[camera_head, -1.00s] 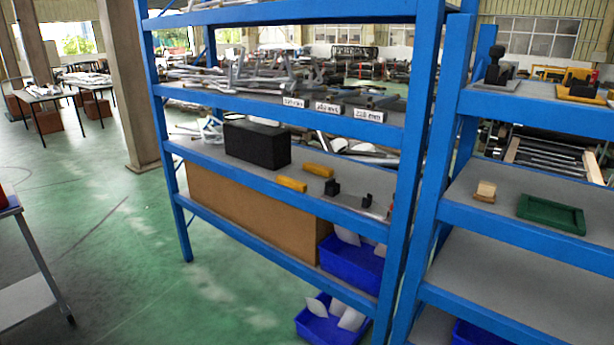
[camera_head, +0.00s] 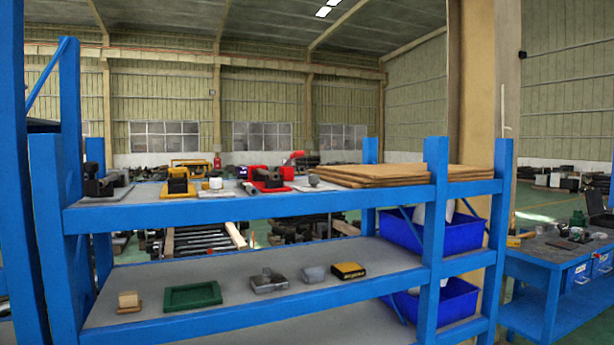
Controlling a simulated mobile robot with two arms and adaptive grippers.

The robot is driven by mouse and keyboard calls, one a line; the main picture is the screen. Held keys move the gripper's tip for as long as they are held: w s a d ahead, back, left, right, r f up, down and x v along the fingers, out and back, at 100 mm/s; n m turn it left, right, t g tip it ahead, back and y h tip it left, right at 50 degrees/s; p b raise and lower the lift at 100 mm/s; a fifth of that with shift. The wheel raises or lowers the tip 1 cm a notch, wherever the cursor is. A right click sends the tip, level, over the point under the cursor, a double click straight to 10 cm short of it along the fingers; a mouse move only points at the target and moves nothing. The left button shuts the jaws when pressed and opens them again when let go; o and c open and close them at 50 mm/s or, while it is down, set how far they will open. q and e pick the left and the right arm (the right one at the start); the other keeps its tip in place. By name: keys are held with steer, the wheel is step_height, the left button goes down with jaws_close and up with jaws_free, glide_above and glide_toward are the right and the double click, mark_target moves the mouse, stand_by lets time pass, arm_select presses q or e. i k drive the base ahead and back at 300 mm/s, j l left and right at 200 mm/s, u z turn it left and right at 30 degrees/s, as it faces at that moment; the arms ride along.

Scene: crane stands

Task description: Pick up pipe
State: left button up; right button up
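Several long metal pipes or bars (camera_head: 197,240) show in the head view, low behind the blue shelf, seen through the gap under its top board. I cannot tell which of them, if any, is the task's pipe. A short grey cylinder-like piece (camera_head: 249,188) lies on the top board beside a red tool. Neither of my grippers is in view, so their state does not show.
The blue shelf (camera_head: 300,204) fills the front, with vises, brown boards (camera_head: 400,175), a green tray (camera_head: 192,296) and small boxes on it. Blue bins (camera_head: 432,232) stand at its right end. A blue workbench (camera_head: 550,262) is at the right, with floor behind it.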

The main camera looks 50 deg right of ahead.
mark_target(274, 177)
steer(key=z, duration=1.45)
steer(key=u, duration=0.2)
steer(key=i+l+u, duration=0.25)
steer(key=l, duration=0.2)
steer(key=l+u, duration=0.3)
steer(key=l, duration=0.15)
steer(key=l+u, duration=0.25)
steer(key=l, duration=0.25)
steer(key=i, duration=0.05)
